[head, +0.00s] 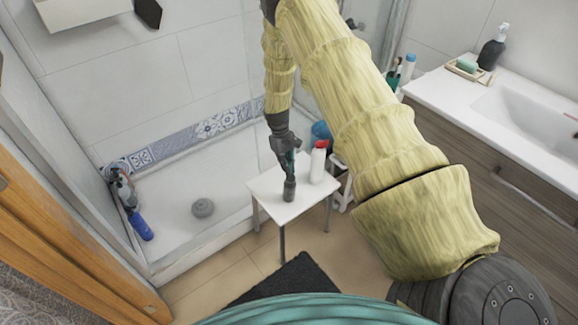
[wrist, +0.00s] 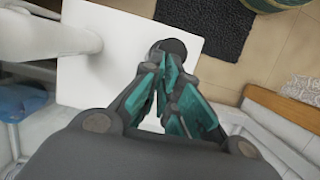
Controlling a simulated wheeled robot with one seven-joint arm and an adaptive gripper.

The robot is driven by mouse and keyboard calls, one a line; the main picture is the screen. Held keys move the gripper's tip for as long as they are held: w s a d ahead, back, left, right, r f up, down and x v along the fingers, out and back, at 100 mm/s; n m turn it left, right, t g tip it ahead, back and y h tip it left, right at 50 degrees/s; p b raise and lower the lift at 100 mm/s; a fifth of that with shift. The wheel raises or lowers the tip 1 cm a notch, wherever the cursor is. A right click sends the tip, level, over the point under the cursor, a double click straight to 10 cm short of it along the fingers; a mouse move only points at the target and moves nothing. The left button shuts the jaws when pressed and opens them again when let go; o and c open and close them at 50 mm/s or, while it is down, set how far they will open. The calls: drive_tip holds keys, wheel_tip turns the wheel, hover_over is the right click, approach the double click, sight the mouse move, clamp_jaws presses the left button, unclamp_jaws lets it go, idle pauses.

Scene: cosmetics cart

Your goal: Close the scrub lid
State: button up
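A small dark grey container (head: 289,192), likely the scrub, stands upright on a small white table (head: 264,191). My gripper (head: 290,172) points down right above it in the head view. In the wrist view my teal fingers (wrist: 168,68) come together at their tips, with nothing visible between them. The container's dark round top (wrist: 174,46) shows just beyond the fingertips and is partly hidden by them. I cannot tell whether the fingers touch it, or whether its lid is open or shut.
A white bottle with a red cap (head: 318,160) stands on the table close by, and also shows large in the wrist view (wrist: 55,35). A glass shower panel is behind the table. A dark mat (head: 285,279) lies on the floor. A sink counter (head: 440,88) is at right.

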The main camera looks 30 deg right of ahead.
drive_tip(key=o, duration=0.3)
drive_tip(key=shift+w+r, duration=0.1)
drive_tip(key=shift+o, duration=1.4)
drive_tip(key=shift+r, duration=0.25)
drive_tip(key=v, duration=1.2)
